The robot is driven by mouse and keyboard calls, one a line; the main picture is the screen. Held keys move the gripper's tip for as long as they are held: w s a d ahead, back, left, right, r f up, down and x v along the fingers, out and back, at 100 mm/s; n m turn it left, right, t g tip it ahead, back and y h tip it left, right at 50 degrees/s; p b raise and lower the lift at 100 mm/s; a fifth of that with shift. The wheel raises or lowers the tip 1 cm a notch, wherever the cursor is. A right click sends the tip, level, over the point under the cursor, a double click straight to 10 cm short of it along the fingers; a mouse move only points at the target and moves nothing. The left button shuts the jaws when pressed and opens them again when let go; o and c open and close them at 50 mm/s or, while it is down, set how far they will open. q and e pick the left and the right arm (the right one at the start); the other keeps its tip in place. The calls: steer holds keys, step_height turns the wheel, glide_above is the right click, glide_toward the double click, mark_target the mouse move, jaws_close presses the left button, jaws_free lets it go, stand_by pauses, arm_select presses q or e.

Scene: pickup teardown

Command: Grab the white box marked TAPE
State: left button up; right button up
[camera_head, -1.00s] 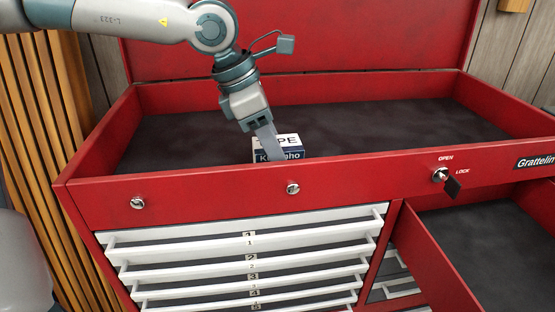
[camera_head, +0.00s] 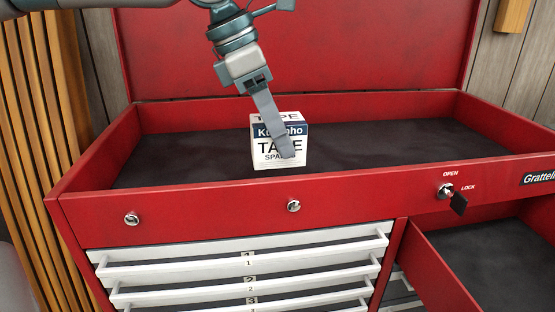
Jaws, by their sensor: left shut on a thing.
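The white box marked TAPE (camera_head: 268,153), with a dark blue band, is in the head view above the dark floor of the red chest's open top compartment. My left gripper (camera_head: 284,150) reaches down from above and is shut on the box. One finger lies across the front of the box, and the other finger is hidden. The whole front face of the box shows above the chest's front wall. The box is close to upright. My right gripper is not in view.
The red tool chest (camera_head: 180,205) has a raised front wall around the top compartment and an open lid behind. White drawers (camera_head: 240,268) are below. A key (camera_head: 459,203) sticks out of the lock at right. The compartment floor (camera_head: 400,140) is clear to the right.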

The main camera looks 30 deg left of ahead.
arm_select(q)
steer(key=shift+r, duration=1.3)
